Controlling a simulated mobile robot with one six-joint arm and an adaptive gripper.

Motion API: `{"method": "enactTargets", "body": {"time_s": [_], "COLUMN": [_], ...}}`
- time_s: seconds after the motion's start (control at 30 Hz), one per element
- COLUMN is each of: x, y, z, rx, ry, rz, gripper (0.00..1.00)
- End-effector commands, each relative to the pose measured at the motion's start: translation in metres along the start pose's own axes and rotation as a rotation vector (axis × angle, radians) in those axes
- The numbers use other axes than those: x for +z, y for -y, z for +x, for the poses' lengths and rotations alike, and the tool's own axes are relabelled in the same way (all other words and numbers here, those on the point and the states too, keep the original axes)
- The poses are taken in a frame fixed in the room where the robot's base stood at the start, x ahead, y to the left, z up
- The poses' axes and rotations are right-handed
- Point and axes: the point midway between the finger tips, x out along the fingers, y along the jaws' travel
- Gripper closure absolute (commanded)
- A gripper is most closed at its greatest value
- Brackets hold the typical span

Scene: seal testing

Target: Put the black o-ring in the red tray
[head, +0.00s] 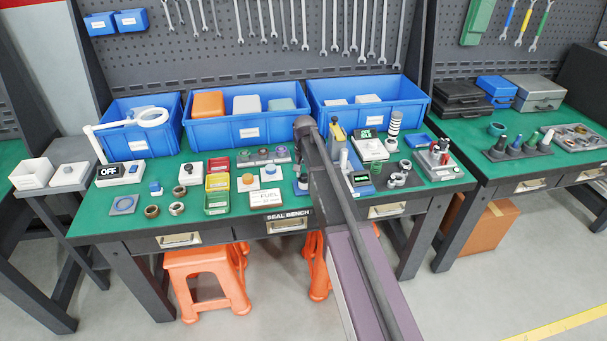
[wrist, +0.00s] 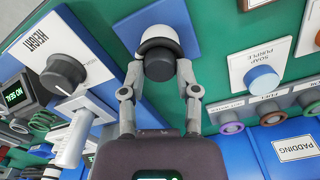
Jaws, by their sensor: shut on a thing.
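The red tray (head: 218,165) sits on the green bench top, behind a yellow tray and a green tray.
A rack (head: 262,156) with several coloured rings stands behind the SOAP PURPLE button box (wrist: 268,74). A HEIGHT knob box (wrist: 60,58) is left of my gripper in the wrist view. The yellow tray (head: 217,183) and green tray (head: 216,203) adjoin. Blue bins (head: 240,132) line the back.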

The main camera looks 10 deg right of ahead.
Motion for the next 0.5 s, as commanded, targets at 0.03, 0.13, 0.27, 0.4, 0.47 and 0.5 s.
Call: {"method": "enactTargets", "body": {"time_s": [0.03,0.13,0.27,0.4,0.47,0.5], "x": [-0.004,-0.005,-0.005,-0.004,-0.004,-0.004], "y": [0.002,0.002,0.002,0.002,0.002,0.002], "z": [-0.006,-0.009,-0.012,-0.015,-0.016,-0.017], "rx": [-0.003,-0.004,-0.004,-0.004,-0.003,-0.003], "ry": [-0.008,-0.009,-0.009,-0.008,-0.007,-0.007], "rz": [0.001,0.001,0.001,0.001,0.001,0.0], "gripper": [1.0,1.0,1.0,1.0,1.0,1.0]}}
